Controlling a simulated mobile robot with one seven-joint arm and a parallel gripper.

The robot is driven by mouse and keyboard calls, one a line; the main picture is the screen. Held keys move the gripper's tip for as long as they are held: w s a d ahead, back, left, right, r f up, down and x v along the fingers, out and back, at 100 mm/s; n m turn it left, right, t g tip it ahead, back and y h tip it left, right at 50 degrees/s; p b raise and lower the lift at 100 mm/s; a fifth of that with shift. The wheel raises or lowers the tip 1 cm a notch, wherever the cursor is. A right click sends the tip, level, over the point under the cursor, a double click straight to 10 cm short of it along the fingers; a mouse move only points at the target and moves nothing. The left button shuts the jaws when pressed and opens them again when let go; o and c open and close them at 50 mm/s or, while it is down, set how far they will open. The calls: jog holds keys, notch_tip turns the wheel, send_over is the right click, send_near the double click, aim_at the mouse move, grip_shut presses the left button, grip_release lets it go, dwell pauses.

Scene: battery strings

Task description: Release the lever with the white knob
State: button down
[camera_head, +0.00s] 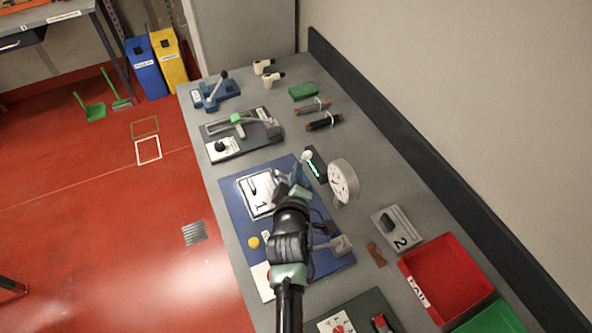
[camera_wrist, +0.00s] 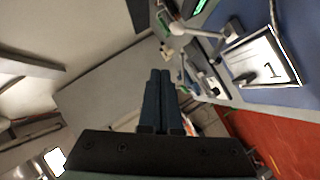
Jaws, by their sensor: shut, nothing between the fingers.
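The lever's white knob (camera_head: 307,156) shows just beyond my gripper, in front of a dark box with a green light. In the wrist view the white knob (camera_wrist: 176,29) sits at the end of a pale rod, which runs right to a dark mount on the blue board (camera_wrist: 295,18). My gripper (camera_head: 297,172) is over the blue board (camera_head: 234,205), close to the knob in the picture. In the wrist view my gripper's fingers (camera_wrist: 160,73) are together and empty, with the knob apart from them, above their tips. My arm hides part of the board and lever.
A round gauge (camera_head: 343,181) stands right of my gripper. A grey board (camera_head: 262,141) with a green-knobbed lever and a blue clamp (camera_head: 215,92) lie farther back. A red tray (camera_head: 446,276) is at the front right. The wall borders the bench's right side.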

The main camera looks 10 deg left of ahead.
jog(key=shift+s+d+r, duration=0.15)
jog(key=shift+s+r, duration=0.1)
jog(key=shift+s, duration=0.35)
jog(key=shift+s+r, duration=0.1)
jog(key=w+d+r+m+t+b, duration=0.1)
jog(key=d+r+m+t+b, duration=0.15)
jog(key=r, duration=1.25)
jog(key=w+d+r+m+t+b, duration=0.1)
jog(key=r+m+t, duration=0.25)
jog(key=r, duration=1.15)
jog(key=s+d+r+m+t+b, duration=0.1)
jog(key=s+r+m+t, duration=0.2)
jog(key=s+r, duration=0.6)
jog(key=s+d+r+m+t+h+b, duration=0.1)
jog(key=s+r+m+t, duration=0.3)
jog(key=s+r, duration=0.6)
notch_tip(320, 180, up, 6)
jog(key=shift+s+d+f, duration=0.15)
jog(key=shift+s+d, duration=0.15)
jog(key=shift+d, duration=0.45)
jog(key=c, duration=1.5)
grip_release()
jog(key=shift+c, duration=0.2)
